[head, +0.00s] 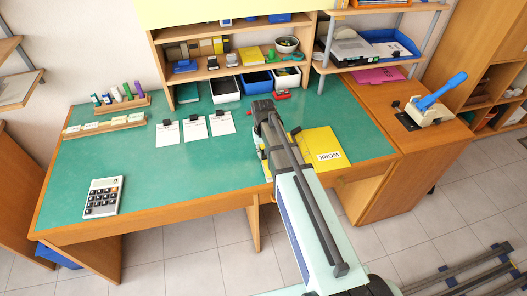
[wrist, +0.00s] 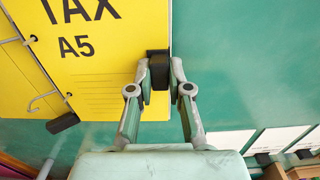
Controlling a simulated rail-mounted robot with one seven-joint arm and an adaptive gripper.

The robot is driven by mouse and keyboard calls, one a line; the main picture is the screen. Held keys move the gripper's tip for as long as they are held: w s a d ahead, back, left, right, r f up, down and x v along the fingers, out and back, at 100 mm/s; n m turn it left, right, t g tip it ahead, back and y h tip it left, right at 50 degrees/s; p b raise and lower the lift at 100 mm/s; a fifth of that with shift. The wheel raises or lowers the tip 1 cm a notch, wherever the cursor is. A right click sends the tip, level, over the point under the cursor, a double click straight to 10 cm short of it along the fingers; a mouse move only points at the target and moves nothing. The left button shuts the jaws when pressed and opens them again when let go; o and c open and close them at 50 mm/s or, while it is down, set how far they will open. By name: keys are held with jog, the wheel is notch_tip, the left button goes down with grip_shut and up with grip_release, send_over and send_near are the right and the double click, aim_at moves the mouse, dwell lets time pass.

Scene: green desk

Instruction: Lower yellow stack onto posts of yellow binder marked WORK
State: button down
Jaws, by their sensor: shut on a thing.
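The yellow stack (wrist: 112,75), printed TAX A5, fills the upper left of the wrist view. My gripper (wrist: 158,72) is shut on a black clip at the stack's right edge. In the head view my gripper (head: 263,108) is over the desk, and my arm hides most of the stack. The yellow binder (head: 312,141) marked WORK lies at the desk's front right, partly behind my arm. In the wrist view a yellow strip with curved metal posts (wrist: 43,97) shows left of the stack. I cannot tell the stack's height above the posts.
Three white sheets (head: 195,128) with black clips lie left of my gripper. A calculator (head: 103,197) is at the front left, and card racks (head: 104,126) stand behind it. Shelves with trays (head: 225,89) line the back. A blue-handled punch (head: 432,100) stands at right. The desk's left middle is clear.

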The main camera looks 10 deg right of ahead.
dwell(0.3)
jog(key=c, duration=0.8)
grip_release()
jog(key=shift+f, duration=0.1)
jog(key=shift+o, duration=0.2)
jog(key=shift+r+p, duration=2.15)
jog(key=shift+r, duration=1.4)
